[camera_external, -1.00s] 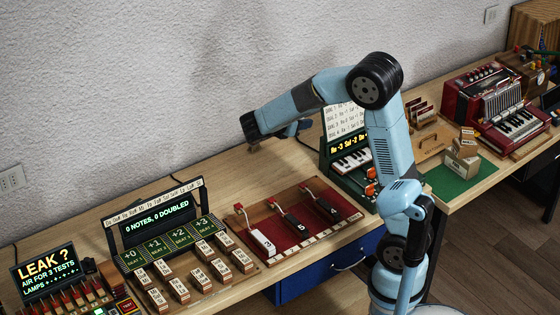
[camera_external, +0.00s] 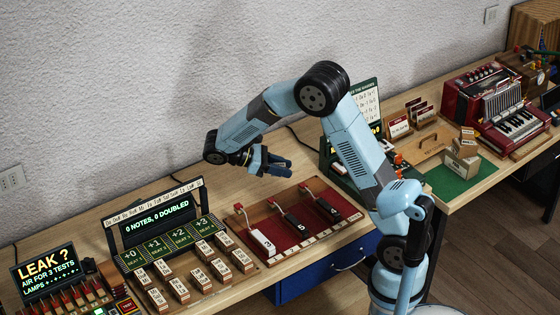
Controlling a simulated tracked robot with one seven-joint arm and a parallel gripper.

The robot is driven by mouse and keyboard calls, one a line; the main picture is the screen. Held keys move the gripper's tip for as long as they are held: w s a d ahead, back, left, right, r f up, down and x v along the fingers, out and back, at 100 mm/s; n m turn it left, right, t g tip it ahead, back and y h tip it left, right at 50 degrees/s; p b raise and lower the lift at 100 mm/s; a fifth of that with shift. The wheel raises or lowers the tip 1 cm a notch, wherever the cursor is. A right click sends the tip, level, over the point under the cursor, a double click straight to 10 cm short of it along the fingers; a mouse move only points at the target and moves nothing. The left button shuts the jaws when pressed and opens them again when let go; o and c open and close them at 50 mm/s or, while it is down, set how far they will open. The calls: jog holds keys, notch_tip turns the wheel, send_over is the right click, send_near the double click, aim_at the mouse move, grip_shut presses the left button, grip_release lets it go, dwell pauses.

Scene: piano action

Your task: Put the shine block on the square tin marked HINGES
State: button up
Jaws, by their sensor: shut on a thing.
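My gripper (camera_external: 275,165) hangs in the air above the bench, above and behind the red board with numbered levers. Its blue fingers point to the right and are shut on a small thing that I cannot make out. I cannot pick out the shine block by its look. I cannot find a square tin that reads HINGES; most small labels are too small to read.
A note rack (camera_external: 155,222) with several labelled blocks and the red lever board (camera_external: 297,222) stand below the gripper. A display marked LEAK (camera_external: 45,272) is far left. Small boxes (camera_external: 462,158) stand on a green mat (camera_external: 468,182), near a red accordion (camera_external: 500,105). Bare bench lies behind the boards.

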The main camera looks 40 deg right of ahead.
jog(key=a+m+g+y, duration=0.5)
jog(key=a+m+y, duration=1.05)
jog(key=a, duration=0.35)
jog(key=w+a+r+m+t+y, duration=0.5)
jog(key=a+m+t, duration=0.1)
jog(key=a+m, duration=0.1)
jog(key=w+a+r+m+t+y, duration=0.4)
jog(key=a+r+m+t, duration=0.1)
jog(key=a+m+t, duration=0.2)
jog(key=shift+n, duration=0.25)
jog(key=w+a+f, duration=0.2)
jog(key=w+f, duration=0.2)
jog(key=w+a+f, duration=0.3)
jog(key=w+f, duration=0.1)
jog(key=f, duration=0.1)
jog(key=w+a+f, duration=0.2)
jog(key=w+f, duration=0.2)
jog(key=f, duration=0.1)
jog(key=shift+a+f, duration=0.2)
jog(key=shift+w+a+f, duration=0.2)
jog(key=shift+w+f, duration=0.05)
jog(key=shift+f, duration=1.7)
